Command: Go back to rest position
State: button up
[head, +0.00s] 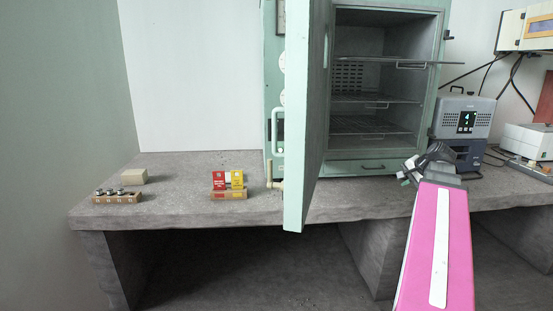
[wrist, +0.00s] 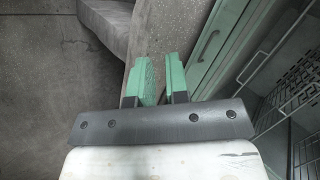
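My gripper (head: 408,172) is at the end of my pink arm, in front of the right part of the oven, near the bench's front edge. In the wrist view my gripper (wrist: 161,70) shows two green finger pads with a narrow gap between them. I see nothing held in the gap. The green oven (head: 375,165) stands on the concrete bench with its door (head: 305,120) swung open toward me. My gripper is to the right of the door and apart from it. In the wrist view the oven's wire racks (wrist: 285,90) show at the right.
On the bench (head: 180,185), left of the door, are red and yellow packets (head: 228,180) in a holder, a wooden rack of small weights (head: 117,197) and a beige block (head: 133,177). A grey device (head: 465,120) stands right of the oven. The open door juts past the bench edge.

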jog(key=s+a+f+n+g+h, duration=0.1)
jog(key=s+a+f+n+g, duration=0.1)
jog(key=a+f, duration=0.7)
jog(key=s+a+f+n+g+h, duration=0.1)
jog(key=s+a+f+n+g, duration=0.2)
jog(key=a+f, duration=0.6)
jog(key=s+a+f+n+g+h, duration=0.1)
jog(key=s+a+f+n, duration=0.4)
jog(key=a+f, duration=0.5)
notch_tip(320, 180, down, 5)
jog(key=shift+f+n+g, duration=0.1)
jog(key=shift+n+g, duration=0.3)
jog(key=shift+g, duration=0.5)
